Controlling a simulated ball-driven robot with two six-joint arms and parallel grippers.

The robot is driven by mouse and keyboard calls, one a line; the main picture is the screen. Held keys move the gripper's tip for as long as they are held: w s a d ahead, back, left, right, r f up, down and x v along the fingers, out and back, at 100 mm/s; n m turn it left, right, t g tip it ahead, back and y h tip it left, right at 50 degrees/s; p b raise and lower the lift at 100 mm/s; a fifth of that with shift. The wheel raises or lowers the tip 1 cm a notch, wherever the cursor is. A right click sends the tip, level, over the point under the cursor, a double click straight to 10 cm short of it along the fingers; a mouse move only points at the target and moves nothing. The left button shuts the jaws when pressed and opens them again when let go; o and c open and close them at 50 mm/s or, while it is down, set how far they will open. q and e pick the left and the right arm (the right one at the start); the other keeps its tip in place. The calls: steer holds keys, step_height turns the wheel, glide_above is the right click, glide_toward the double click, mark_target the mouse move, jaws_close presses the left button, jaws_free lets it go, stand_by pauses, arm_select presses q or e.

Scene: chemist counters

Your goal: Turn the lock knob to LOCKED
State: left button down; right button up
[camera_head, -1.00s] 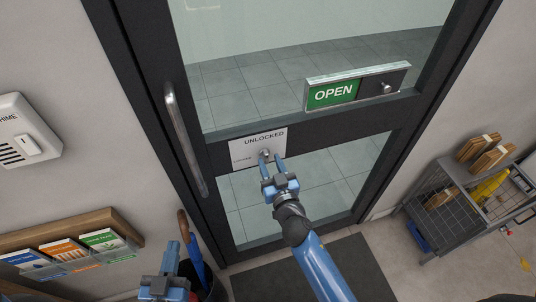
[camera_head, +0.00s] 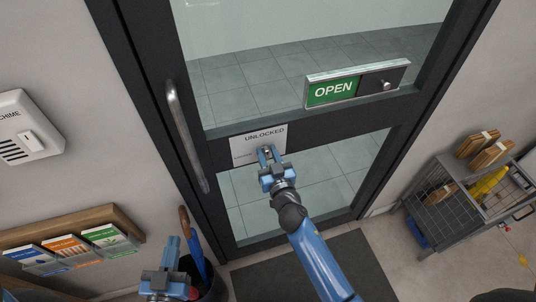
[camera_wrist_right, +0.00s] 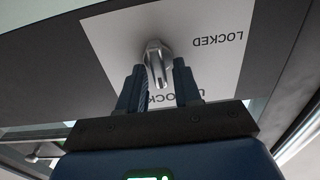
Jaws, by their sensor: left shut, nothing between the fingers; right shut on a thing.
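The lock knob (camera_wrist_right: 156,58) is a small metal thumb-turn on a white plate (camera_head: 246,137) on the dark door frame. The plate reads UNLOCKED at the top; in the right wrist view LOCKED shows upside down on one side of the plate (camera_wrist_right: 215,75). My right gripper (camera_head: 266,151) is at the knob, its fingers (camera_wrist_right: 158,85) on either side of it and shut on it. In the wrist view the knob's grip points down between the fingers, toward the UNLOCKED word. My left gripper (camera_head: 173,245) is shut and empty at the lower left, away from the door.
The door has a vertical handle (camera_head: 186,137) at left and a green OPEN slider sign (camera_head: 334,91). A leaflet rack (camera_head: 72,229), a chime box (camera_head: 27,130) and an umbrella stand (camera_head: 213,285) are at left. A wire cart (camera_head: 447,208) stands right.

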steer(key=n, duration=0.3)
steer(key=n+b, duration=0.1)
steer(key=shift+a+n, duration=0.25)
steer(key=shift+n, duration=0.05)
steer(key=n, duration=0.4)
steer(key=shift+s+a+f+n, duration=0.1)
steer(key=shift+a+n, duration=0.1)
steer(key=shift+n, duration=0.1)
steer(key=shift+s+a+f+n, duration=0.1)
steer(key=shift+f+n, duration=0.05)
steer(key=shift+n, duration=1.3)
steer(key=shift+w+f+n, duration=0.1)
steer(key=shift+f+n, duration=0.05)
steer(key=shift+n, duration=1.35)
steer(key=shift+s+a+f+n, duration=0.1)
steer(key=shift+f+n, duration=0.05)
steer(key=shift+n, duration=1.3)
steer(key=o, duration=0.7)
steer(key=shift+s, duration=0.1)
